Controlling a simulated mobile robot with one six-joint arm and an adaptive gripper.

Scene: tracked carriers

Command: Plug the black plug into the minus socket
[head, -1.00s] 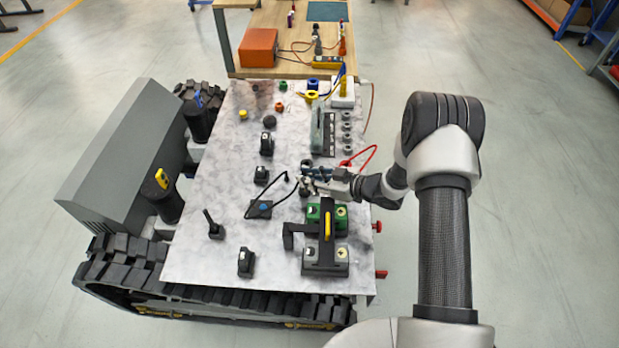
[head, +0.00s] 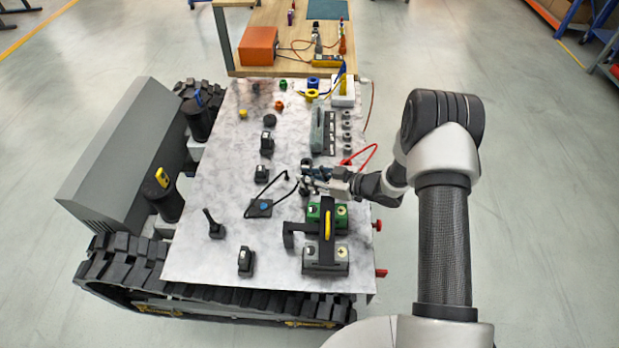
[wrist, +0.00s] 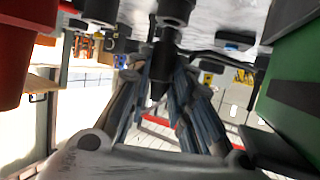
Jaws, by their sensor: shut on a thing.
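My gripper (head: 312,182) is shut on the black plug, low over the right side of the marbled deck. In the wrist view the black plug (wrist: 160,72) stands between the two fingers, its upper end close to a dark round socket (wrist: 175,10). I cannot tell whether the plug touches it or is inside it. A second dark round socket (wrist: 101,10) is to its left. In the head view a dark ring (head: 307,164) shows just beyond the gripper, and the plug is mostly hidden. A black cable (head: 272,187) loops left to a box with a blue dot. No minus mark is readable.
A green block (head: 314,214) and a grey block (head: 325,262) with a black handle stand close in front of the gripper. A red cable (head: 362,155) curves behind it. Several black switches stand to the left. A grey panel (head: 323,130) lies beyond.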

